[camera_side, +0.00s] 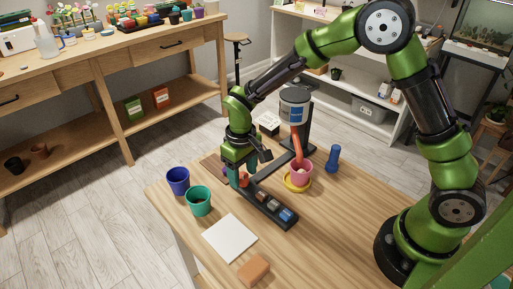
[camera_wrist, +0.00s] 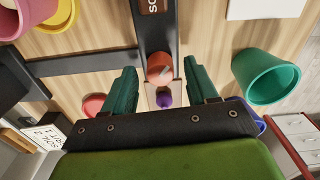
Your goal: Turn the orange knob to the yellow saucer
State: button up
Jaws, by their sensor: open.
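The orange knob (camera_side: 244,179) sits on a black bar on the table. In the wrist view the orange knob (camera_wrist: 159,66) lies between my fingertips, with a gap on both sides. My gripper (camera_wrist: 162,72) is open and empty; in the side view my gripper (camera_side: 239,172) is low, right at the knob, partly hiding it. The yellow saucer (camera_side: 297,188) lies right of the knob under a pink pot (camera_side: 301,173). Part of the yellow saucer (camera_wrist: 67,18) shows at the wrist view's upper left. I cannot tell the knob's pointing direction.
A grey canister (camera_side: 295,108) with an orange chute (camera_side: 297,143) stands over the pink pot. Blue (camera_side: 178,181) and green (camera_side: 199,201) pots stand left of the bar. A blue bottle-like object (camera_side: 333,158), white sheet (camera_side: 230,238) and orange block (camera_side: 254,269) lie around. A purple knob (camera_wrist: 164,98) is close by.

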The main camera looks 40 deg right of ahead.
aim_at(242, 175)
notch_tip(242, 175, up, 17)
dwell(0.4)
jog(key=s+d+r+m+t+y, duration=0.1)
jog(key=s+d+r+m+t, duration=0.1)
jog(key=s, duration=0.7)
jog(key=s+d+r+m+t+y, duration=0.1)
jog(key=s+d+r+m+t, duration=0.1)
jog(key=s+d+t, duration=0.3)
jog(key=s+d+m, duration=0.1)
jog(key=s+d, duration=0.1)
jog(key=s, duration=0.2)
jog(key=shift+d+r, duration=0.15)
jog(key=shift+r, duration=0.05)
